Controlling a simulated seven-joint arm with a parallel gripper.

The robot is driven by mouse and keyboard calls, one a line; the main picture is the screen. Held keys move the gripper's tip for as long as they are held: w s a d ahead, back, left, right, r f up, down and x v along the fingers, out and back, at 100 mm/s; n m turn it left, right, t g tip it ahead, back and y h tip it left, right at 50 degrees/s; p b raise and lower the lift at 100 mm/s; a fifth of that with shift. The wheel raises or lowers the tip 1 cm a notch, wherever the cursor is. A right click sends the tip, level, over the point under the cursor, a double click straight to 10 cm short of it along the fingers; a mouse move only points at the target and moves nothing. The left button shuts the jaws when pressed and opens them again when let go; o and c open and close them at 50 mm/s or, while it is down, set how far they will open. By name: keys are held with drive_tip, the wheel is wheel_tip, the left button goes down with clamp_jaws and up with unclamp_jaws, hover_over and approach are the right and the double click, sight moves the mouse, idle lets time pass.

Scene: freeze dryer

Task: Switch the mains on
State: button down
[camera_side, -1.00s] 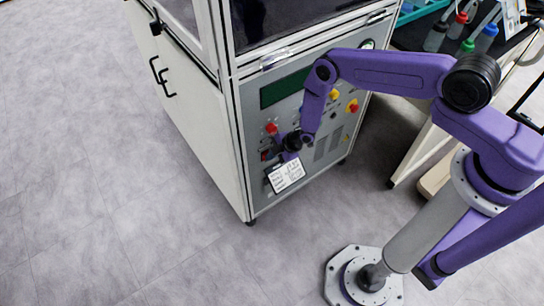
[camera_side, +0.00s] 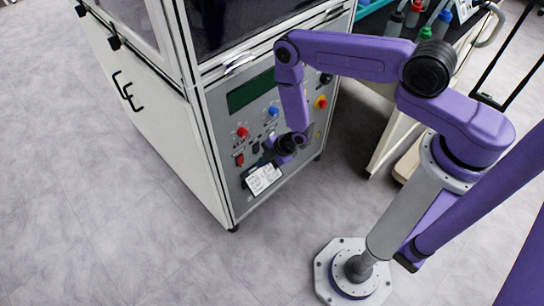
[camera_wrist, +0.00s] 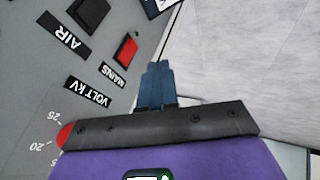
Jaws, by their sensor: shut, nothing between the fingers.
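The mains switch (camera_wrist: 127,50) is a red rocker in a dark frame, beside a black label reading MAINS (camera_wrist: 112,73). In the side view the mains switch (camera_side: 239,159) is a small red patch low on the grey front panel. I cannot tell which way the rocker is tipped. My gripper (camera_wrist: 156,70) is shut and empty, its blue fingers together. In the wrist view the fingertips are to the right of and below the switch, with a gap between them in the picture. In the side view my gripper (camera_side: 268,146) is small and dark, right of the switch.
A red knob (camera_side: 243,132), a blue knob (camera_side: 274,111) and a green display (camera_side: 251,91) are on the panel. A white card (camera_side: 263,178) is below the gripper. A black AIR control (camera_wrist: 88,12) is near the switch. Open floor lies right of the panel in the wrist view.

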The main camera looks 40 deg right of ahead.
sight(240, 160)
drive_tip(key=shift+s+v, duration=0.25)
drive_tip(key=shift+v, duration=2.15)
drive_tip(key=shift+w+f, duration=0.1)
drive_tip(key=shift+f, duration=0.05)
drive_tip(key=shift+w, duration=0.2)
drive_tip(key=shift+f, duration=0.1)
drive_tip(key=w+a+f, duration=0.3)
drive_tip(key=w+f, duration=0.5)
drive_tip(key=shift+w+a+f, duration=0.2)
drive_tip(key=shift+a+f, duration=0.05)
drive_tip(key=shift+a, duration=0.05)
